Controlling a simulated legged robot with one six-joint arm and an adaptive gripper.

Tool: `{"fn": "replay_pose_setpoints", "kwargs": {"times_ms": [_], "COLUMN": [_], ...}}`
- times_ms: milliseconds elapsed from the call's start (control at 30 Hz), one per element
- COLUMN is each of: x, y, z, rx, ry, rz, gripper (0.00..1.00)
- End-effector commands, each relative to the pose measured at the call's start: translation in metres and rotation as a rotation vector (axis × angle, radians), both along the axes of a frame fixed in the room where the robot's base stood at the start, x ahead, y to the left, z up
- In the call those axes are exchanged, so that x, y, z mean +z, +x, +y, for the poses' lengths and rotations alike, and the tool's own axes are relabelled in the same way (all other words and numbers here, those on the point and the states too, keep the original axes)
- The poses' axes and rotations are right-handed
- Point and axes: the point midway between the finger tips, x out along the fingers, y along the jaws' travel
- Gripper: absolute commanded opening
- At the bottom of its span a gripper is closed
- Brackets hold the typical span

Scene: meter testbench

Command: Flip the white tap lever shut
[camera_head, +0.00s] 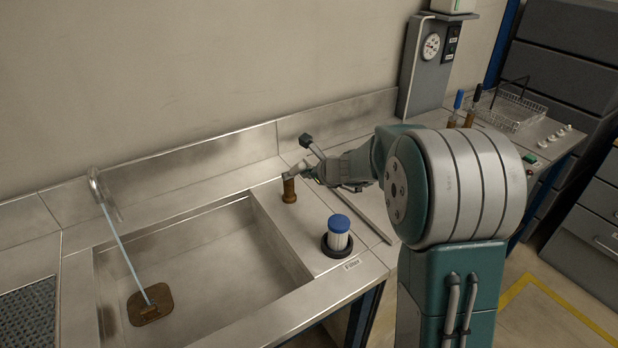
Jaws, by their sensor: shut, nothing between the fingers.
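A brass tap body (289,191) stands on the steel counter, right of the sink. A pale grey-white piece at its top, around the fingertips, looks like the lever, but I cannot clearly tell it from my fingers. My gripper (304,173) is shut and empty, reaching in from the right, close beside the top of the tap. I cannot tell whether it touches. A curved spout (97,190) stands at the sink's back left. A thin pale-blue water stream (124,250) runs from it to the brown square drain (150,304).
The steel sink (215,255) lies left of the tap. A blue-capped white cylinder (339,236) stands in a black ring near the counter's front. Taps with a blue handle (458,99) and a dark handle (477,92), a wire rack (512,106) and a gauge panel (431,47) stand behind my arm.

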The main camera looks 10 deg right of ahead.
Motion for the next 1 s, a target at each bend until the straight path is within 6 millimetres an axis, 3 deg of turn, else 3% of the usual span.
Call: {"fn": "replay_pose_setpoints", "kwargs": {"times_ms": [500,1000], "x": [0.032,0.041], "y": [0.033,0.056], "z": [0.011,0.019], "rx": [0.002,0.001], "ry": [-0.001,0.0], "rz": [-0.004,-0.002], "gripper": [0.0,0.0]}}
